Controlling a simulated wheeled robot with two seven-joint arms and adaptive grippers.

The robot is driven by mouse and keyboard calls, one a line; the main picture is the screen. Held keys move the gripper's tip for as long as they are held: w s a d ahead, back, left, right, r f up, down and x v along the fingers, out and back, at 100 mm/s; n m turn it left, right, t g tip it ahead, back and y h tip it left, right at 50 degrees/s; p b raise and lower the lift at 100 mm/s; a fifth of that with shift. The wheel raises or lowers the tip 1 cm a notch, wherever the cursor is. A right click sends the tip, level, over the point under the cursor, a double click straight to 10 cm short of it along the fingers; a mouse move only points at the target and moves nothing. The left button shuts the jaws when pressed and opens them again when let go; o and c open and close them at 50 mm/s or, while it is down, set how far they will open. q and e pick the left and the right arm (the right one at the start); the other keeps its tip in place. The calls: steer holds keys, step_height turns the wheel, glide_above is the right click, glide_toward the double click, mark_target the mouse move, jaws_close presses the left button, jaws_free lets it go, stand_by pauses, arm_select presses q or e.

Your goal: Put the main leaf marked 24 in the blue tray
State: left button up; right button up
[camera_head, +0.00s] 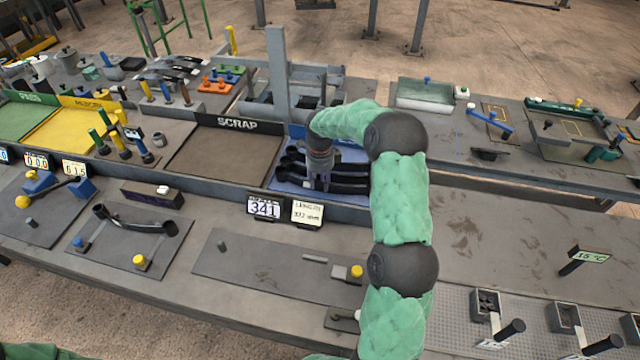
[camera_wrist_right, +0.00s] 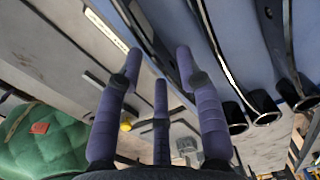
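The blue tray (camera_head: 350,156) stands at the middle of the bench, right of the SCRAP area. Several dark curved leaves (camera_head: 346,187) with rolled eyes lie side by side in it. I cannot read a 24 on any of them. My right gripper (camera_head: 320,184) points down over the tray at the leaves, and my arm hides the tray's right side. In the right wrist view its padded fingers (camera_wrist_right: 160,66) are spread with nothing between them; leaf eyes (camera_wrist_right: 264,110) show to the right of them. Another dark leaf (camera_head: 136,222) rests on a grey plate at the front left. My left gripper is out of view.
The SCRAP area (camera_head: 222,155) is empty. A 341 display (camera_head: 263,208) and a paper card (camera_head: 307,212) stand at the divider before the tray. A yellow-knobbed fixture (camera_head: 355,271) sits on the front plate. A tall grey post (camera_head: 278,75) rises behind the tray.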

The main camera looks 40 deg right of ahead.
step_height(320, 180, up, 11)
steer(key=shift+f+p, duration=0.15)
steer(key=shift+p, duration=0.25)
steer(key=shift+s, duration=0.1)
